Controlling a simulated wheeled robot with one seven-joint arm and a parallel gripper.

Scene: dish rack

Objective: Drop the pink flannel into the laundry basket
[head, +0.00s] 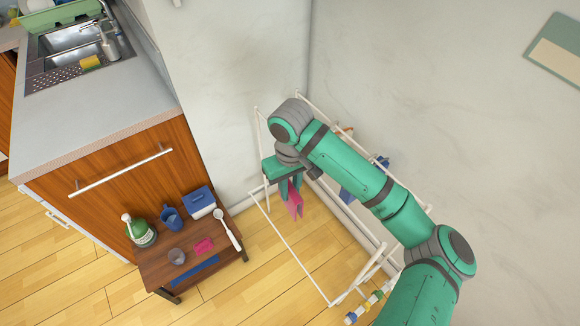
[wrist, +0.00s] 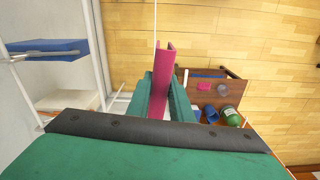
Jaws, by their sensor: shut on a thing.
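The pink flannel (head: 295,204) hangs below my gripper (head: 290,186) in the head view, beside the white drying rack (head: 291,249). In the wrist view the folded flannel (wrist: 163,75) sits between the two green fingers of my gripper (wrist: 162,92), which are shut on it. A thin white bar runs up to the flannel there; I cannot tell whether the cloth still touches it. My arm covers much of the rack in the head view. I cannot make out a laundry basket in either view.
Blue cloth (wrist: 45,50) and white cloth (wrist: 68,101) hang on the rack. A low brown table (head: 152,270) at left holds a green bottle (head: 142,232), a blue mug (head: 172,218), a brush and a small pink item (head: 204,246). Wooden floor between table and rack is clear.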

